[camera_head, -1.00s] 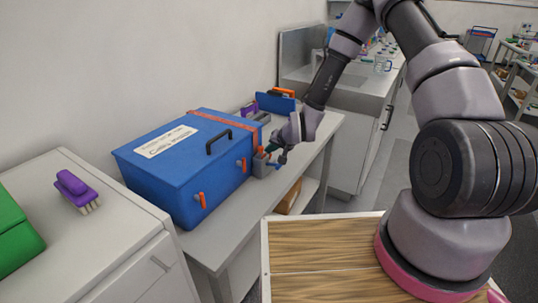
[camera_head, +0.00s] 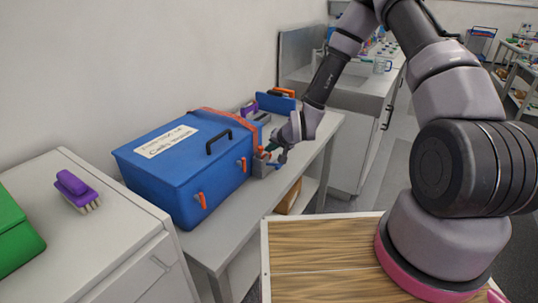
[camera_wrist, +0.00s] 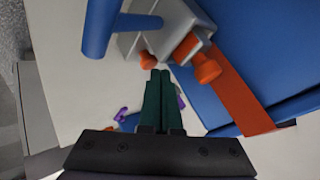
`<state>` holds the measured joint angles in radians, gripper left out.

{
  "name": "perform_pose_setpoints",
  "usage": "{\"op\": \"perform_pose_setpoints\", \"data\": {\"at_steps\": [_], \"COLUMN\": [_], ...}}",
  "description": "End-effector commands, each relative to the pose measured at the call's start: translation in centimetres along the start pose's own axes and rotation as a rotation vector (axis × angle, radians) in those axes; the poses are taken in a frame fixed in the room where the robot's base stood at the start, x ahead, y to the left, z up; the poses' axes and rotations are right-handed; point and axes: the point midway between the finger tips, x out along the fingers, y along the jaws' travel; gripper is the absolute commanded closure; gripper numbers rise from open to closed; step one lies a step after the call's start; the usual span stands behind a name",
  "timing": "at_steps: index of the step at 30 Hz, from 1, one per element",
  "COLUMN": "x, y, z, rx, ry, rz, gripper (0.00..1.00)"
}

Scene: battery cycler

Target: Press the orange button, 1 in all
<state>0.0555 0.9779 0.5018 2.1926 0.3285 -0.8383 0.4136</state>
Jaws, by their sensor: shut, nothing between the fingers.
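My gripper (camera_wrist: 160,73) has dark green fingers held together, with nothing between them. In the wrist view the fingertips are close to a grey device (camera_wrist: 128,42) that carries a blue cylinder (camera_wrist: 101,28). One round orange part (camera_wrist: 147,61) is just left of and above the fingertips; a larger orange knob (camera_wrist: 207,68) is to their right. I cannot tell which is the orange button or whether the fingers touch either. In the head view my gripper (camera_head: 273,151) is at the small grey device (camera_head: 260,168), beside the blue box's right end, partly hiding it.
A large blue box (camera_head: 178,175) with orange latches and a black handle stands on the grey bench (camera_head: 222,237). A purple brush (camera_head: 75,188) and a green case (camera_head: 17,238) are on the left cabinet. A wood-topped surface (camera_head: 318,258) is in front.

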Motion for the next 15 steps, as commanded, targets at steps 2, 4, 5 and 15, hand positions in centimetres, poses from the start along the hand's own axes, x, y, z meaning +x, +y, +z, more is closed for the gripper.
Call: {"op": "perform_pose_setpoints", "data": {"at_steps": [2, 4, 5, 15], "x": [-0.35, -0.57, -0.62, -0.76], "y": [-0.28, -0.44, -0.47, -0.57], "z": [-0.29, -0.46, -0.49, -0.58], "rx": [-0.001, -0.001, -0.001, -0.001], "ry": [0.001, 0.002, 0.002, 0.001], "rz": [-0.001, -0.001, -0.001, -0.001], "gripper": [1.0, 1.0, 1.0, 1.0]}}
